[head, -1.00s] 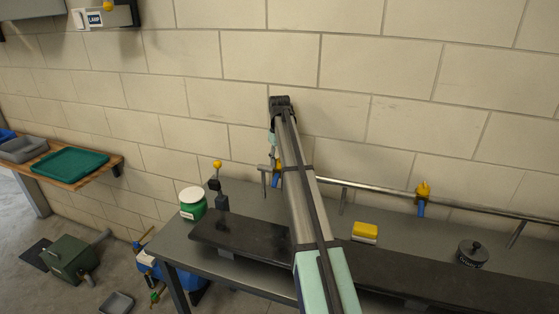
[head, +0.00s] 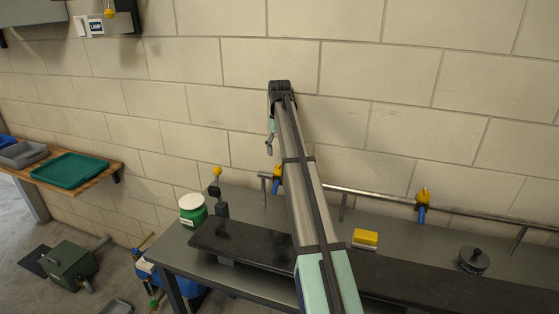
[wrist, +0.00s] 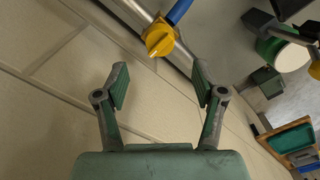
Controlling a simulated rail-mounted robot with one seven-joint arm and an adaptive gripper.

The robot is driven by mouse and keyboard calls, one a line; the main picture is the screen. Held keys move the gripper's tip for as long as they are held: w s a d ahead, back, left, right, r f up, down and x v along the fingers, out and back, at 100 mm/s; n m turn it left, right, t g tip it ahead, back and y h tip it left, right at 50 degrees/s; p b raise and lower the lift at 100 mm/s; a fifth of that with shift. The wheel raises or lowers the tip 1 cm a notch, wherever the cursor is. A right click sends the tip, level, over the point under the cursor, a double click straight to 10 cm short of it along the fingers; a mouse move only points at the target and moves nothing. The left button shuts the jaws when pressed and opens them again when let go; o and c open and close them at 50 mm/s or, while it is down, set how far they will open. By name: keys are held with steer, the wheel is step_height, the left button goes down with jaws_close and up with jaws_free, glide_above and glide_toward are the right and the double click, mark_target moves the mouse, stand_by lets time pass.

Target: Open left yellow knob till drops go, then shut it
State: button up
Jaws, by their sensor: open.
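The left yellow knob (head: 278,172) sits on a blue tap (head: 278,185) at the wall pipe, partly hidden behind my arm in the head view. In the wrist view the left yellow knob (wrist: 160,38) shows clearly, with its blue tap (wrist: 178,11) running up out of the picture. My gripper (wrist: 161,78) is open and empty. The knob lies beyond the fingertips, apart from them, in line with the gap. In the head view my gripper (head: 270,143) hangs above the knob. No drops can be seen; the tap's outlet is not visible.
The pipe (head: 370,194) runs along the wall to a right yellow knob (head: 423,195). A green jar (head: 193,208), a yellow-topped stand (head: 217,190), a yellow block (head: 365,238) and a dark round pot (head: 473,260) stand below. The wall above the pipe is bare.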

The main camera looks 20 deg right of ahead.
mark_target(279, 165)
steer(key=shift+r, duration=2.05)
